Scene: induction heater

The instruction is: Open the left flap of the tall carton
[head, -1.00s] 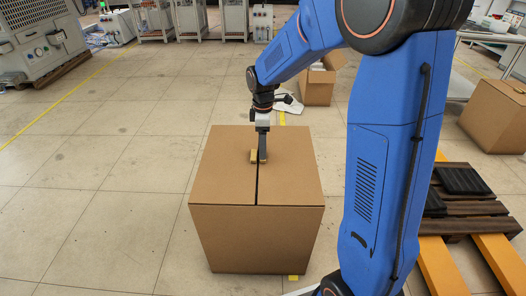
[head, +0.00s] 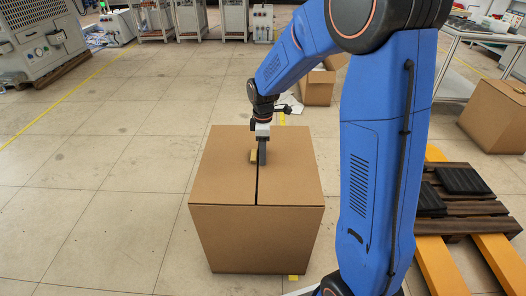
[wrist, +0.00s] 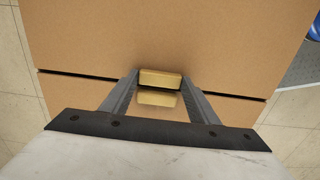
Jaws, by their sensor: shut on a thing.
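The tall carton (head: 256,240) stands on the floor in the head view, with both top flaps lying flat and a dark seam between them. The left flap (head: 225,170) bears a small tan block (head: 254,156) near the seam. My gripper (head: 262,162) points down at the seam, beside the right end of the block in that view. In the wrist view, my gripper (wrist: 160,80) has the tan block (wrist: 160,78) between its fingertips and is shut on it. The flap surface lies right behind the block.
A smaller open carton (head: 318,88) stands behind the tall one. A pallet (head: 465,215) with dark pads and yellow forks is at the right, below another carton (head: 495,115). The floor left of the tall carton is clear.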

